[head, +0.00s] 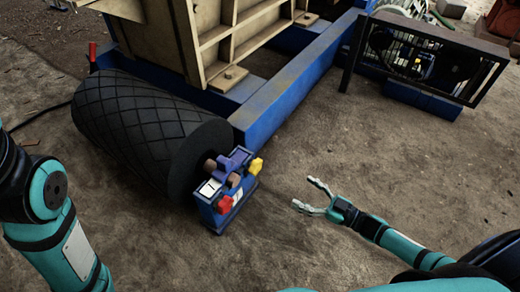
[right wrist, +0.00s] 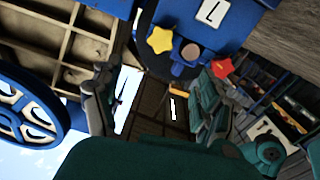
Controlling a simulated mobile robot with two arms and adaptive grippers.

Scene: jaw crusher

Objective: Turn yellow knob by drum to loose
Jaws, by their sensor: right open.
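The yellow knob (head: 256,166) sits on the right side of a blue block (head: 232,205) at the end of the black ribbed drum (head: 140,130). A red knob (head: 225,205) is on the same block, nearer to me. In the right wrist view the yellow knob (right wrist: 160,39) is star-shaped, with the red knob (right wrist: 222,68) to its right. My right gripper (head: 311,195) is open and empty, to the right of the yellow knob and apart from it. Its spread fingers (right wrist: 160,92) also show in the right wrist view. My left arm shows, but its gripper is out of view.
A blue frame beam (head: 300,85) runs behind the block, with a beige ribbed housing (head: 240,40) beyond. A caged motor unit (head: 425,60) stands at the upper right. Bare ground (head: 340,150) lies open around my right gripper. A red-handled lever (head: 93,52) rises behind the drum.

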